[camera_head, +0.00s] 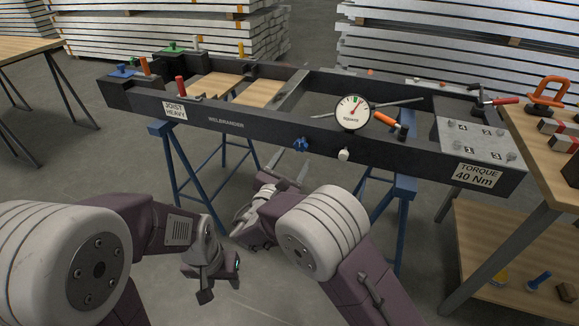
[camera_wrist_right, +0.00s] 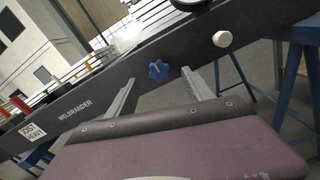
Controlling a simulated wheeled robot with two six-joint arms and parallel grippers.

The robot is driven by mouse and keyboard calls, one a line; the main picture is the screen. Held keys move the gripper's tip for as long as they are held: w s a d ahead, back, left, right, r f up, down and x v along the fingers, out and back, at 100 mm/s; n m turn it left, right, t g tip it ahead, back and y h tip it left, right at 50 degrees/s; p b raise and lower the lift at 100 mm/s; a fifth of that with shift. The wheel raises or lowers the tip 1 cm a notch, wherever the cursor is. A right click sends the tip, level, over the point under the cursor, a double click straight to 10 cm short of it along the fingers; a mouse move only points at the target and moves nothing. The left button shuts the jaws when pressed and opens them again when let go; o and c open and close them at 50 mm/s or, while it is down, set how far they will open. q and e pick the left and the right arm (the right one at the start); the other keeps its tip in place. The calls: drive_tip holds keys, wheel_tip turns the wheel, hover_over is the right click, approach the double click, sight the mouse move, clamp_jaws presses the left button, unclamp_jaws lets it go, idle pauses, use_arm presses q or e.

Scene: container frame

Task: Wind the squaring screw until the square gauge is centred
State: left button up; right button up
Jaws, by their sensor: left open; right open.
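The blue star-shaped knob of the squaring screw (camera_head: 302,144) sits on the front face of the dark steel frame (camera_head: 250,126). The knob also shows in the right wrist view (camera_wrist_right: 158,71). The round white square gauge (camera_head: 352,112) stands above and right of it; its red needle leans up to the right, beside a small green mark near the top. My right gripper (camera_head: 290,164) is open and empty, just below and in front of the knob, its fingertips apart from it. My left gripper (camera_head: 207,284) is open and empty, low at the left.
A white knob (camera_head: 344,155) is right of the blue one. An orange-handled tool (camera_head: 384,119) and a plate marked for torque (camera_head: 478,139) are further right. Blue trestles (camera_head: 186,175) carry the frame. A wooden bench (camera_head: 555,160) stands at the right.

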sight(300, 146)
drive_tip(key=x, duration=0.4)
drive_tip(key=p+x, duration=0.1)
drive_tip(key=x, duration=0.3)
drive_tip(key=shift+w+a, duration=0.1)
drive_tip(key=shift+w, duration=0.3)
